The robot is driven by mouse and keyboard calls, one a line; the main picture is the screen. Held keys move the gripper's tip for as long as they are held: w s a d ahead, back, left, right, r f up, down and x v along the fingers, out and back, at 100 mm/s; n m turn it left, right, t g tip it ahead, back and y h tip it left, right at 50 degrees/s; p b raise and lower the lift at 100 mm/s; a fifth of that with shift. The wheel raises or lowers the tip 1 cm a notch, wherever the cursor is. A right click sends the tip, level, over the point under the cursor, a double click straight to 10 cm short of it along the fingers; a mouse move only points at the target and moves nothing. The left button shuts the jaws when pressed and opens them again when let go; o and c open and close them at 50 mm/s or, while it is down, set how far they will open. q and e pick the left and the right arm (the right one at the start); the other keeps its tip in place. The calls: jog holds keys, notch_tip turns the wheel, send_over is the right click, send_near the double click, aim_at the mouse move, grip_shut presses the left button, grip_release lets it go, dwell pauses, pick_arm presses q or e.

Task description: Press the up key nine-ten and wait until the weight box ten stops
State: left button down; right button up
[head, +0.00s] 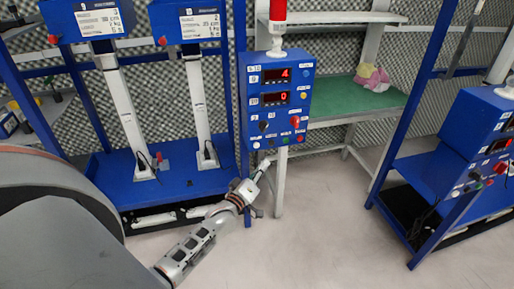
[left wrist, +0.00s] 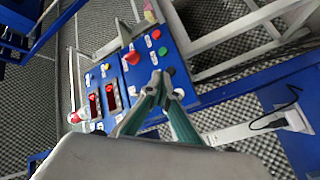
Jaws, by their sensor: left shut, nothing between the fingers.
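The blue control box (head: 278,118) stands on a white post and has two red displays, the upper reading 4 and the lower 0. Red, green, black and other coloured keys sit on its face; their labels are too small to read surely. The box also shows in the left wrist view (left wrist: 138,62). My left gripper (head: 268,161) is shut and empty, at the box's lower edge. In the left wrist view its fingertips (left wrist: 163,82) meet over the lower keys, close to a dark key; contact cannot be told. I cannot identify weight box ten. My right gripper is not in view.
Two blue-headed stands (head: 200,22) rise from a blue base (head: 120,180) at left. A green shelf (head: 345,101) holds a pink and yellow cloth (head: 372,78). Another blue machine (head: 440,165) stands at right. The pale floor (head: 320,225) between is clear.

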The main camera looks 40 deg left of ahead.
aim_at(256, 145)
pick_arm(q)
jog(key=w+a+b, duration=0.3)
jog(key=w+a, duration=0.2)
jog(key=shift+a, duration=0.4)
dwell(0.6)
dwell(0.3)
dwell(0.4)
jog(key=shift+w+a, duration=0.1)
